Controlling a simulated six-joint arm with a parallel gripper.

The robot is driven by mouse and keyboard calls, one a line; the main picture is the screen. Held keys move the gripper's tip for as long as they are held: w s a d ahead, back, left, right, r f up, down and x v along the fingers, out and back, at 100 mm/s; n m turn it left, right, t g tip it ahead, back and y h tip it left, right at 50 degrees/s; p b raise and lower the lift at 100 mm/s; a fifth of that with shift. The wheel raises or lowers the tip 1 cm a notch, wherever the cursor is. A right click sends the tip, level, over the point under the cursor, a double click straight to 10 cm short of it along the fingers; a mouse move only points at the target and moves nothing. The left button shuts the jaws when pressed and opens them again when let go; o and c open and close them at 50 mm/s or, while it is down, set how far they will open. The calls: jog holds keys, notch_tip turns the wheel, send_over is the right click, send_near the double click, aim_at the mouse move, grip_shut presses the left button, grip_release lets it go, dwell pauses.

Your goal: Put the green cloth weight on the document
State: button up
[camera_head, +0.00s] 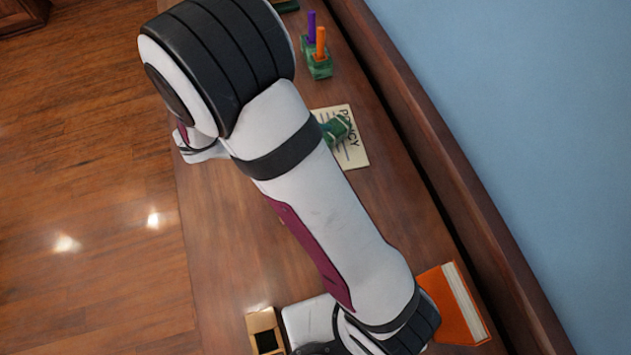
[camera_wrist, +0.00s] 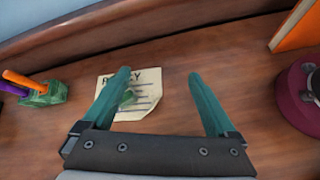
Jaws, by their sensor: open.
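A green holder (camera_wrist: 42,96) with orange and purple pens stands left of the document. A raised wooden edge (camera_wrist: 150,35) runs behind. Wood right of the document is clear.

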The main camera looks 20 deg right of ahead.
jog(key=s+a+r+m+y, duration=0.3)
jog(key=s+m+y, duration=0.3)
jog(key=s+m, duration=0.2)
jog(key=s+a+r+m+y, duration=0.3)
jog(key=s+r+m+y, duration=0.2)
jog(key=s+m+y, duration=0.2)
jog(key=s+m, duration=0.2)
jog(key=m, duration=0.2)
jog(key=shift+s+r+m, duration=0.2)
jog(key=shift+r+m, duration=0.15)
jog(key=shift+m, duration=0.05)
